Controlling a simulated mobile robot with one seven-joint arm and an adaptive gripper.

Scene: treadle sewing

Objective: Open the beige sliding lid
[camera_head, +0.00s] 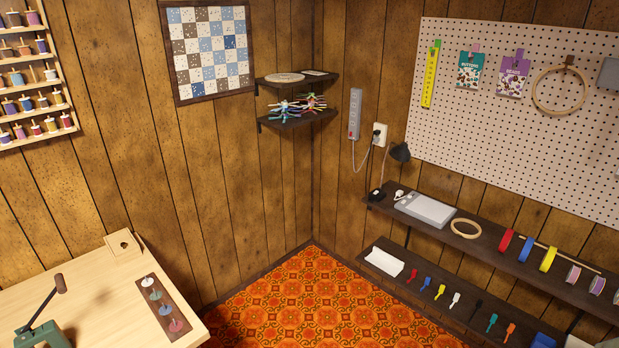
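A small pale beige wooden piece (123,244) with a dark hole sits at the back corner of the light wooden table (85,296), at the lower left. It may be the sliding lid, but I cannot tell for sure, nor whether it is open or shut. Nothing touches it in this view. My gripper is not in view.
A dark strip with several coloured discs (160,309) lies near the table's right edge. A green device (40,336) with a lever stands at the front left. Dark shelves (450,233) line the right wall. The orange patterned floor (315,305) between is clear.

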